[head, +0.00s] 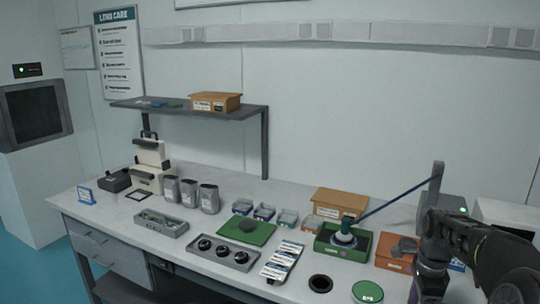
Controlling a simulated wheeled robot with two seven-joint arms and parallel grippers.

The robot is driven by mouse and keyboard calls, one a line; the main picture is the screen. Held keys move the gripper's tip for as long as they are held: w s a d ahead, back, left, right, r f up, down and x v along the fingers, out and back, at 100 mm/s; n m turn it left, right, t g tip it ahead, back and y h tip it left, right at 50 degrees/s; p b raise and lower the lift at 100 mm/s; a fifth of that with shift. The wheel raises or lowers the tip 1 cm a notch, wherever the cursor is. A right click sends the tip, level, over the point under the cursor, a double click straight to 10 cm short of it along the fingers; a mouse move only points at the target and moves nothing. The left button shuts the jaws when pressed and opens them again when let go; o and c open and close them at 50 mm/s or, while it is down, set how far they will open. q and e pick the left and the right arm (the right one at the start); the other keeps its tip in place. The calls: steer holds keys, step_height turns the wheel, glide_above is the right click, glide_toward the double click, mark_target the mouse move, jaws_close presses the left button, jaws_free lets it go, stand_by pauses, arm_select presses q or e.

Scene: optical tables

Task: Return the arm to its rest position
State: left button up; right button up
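My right arm comes in from the lower right corner and bends down over the right end of the bench (215,225). Its dark gripper end (427,288) is near the front edge, right of a round green-topped tin (367,292). The fingers are too dark and partly cut off to tell whether they are open or shut, and I cannot make out anything held. My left gripper and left arm are not in view.
Close by the arm stand an orange box (394,254), a green tray with a white-and-green tool (344,236), and a grey post (437,184) with a slanting blue rod. Further left are a dark tray with black round parts (222,253), a green mat (262,236) and grey pouches (208,199).

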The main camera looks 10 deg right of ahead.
steer(key=w+a+f+n+y, duration=0.1)
steer(key=a+f+n, duration=0.2)
steer(key=a+f, duration=0.3)
steer(key=w+a+f+n, duration=0.2)
steer(key=a+f+n, duration=0.15)
steer(key=f, duration=0.45)
steer(key=s+a+f+n+y, duration=0.1)
steer(key=s+a+f+n, duration=0.2)
steer(key=a+f, duration=0.35)
steer(key=s+a+f+n, duration=0.25)
steer(key=a+f, duration=0.25)
steer(key=a, duration=0.3)
steer(key=s+a+f+n+y, duration=0.1)
steer(key=s+a+f+n, duration=0.2)
steer(key=s+a, duration=0.4)
steer(key=s+a+f+n, duration=0.4)
steer(key=s+a+n, duration=0.2)
steer(key=s+a, duration=0.2)
steer(key=shift+s+f+y, duration=0.25)
steer(key=shift+s+y, duration=0.15)
steer(key=shift+s, duration=0.85)
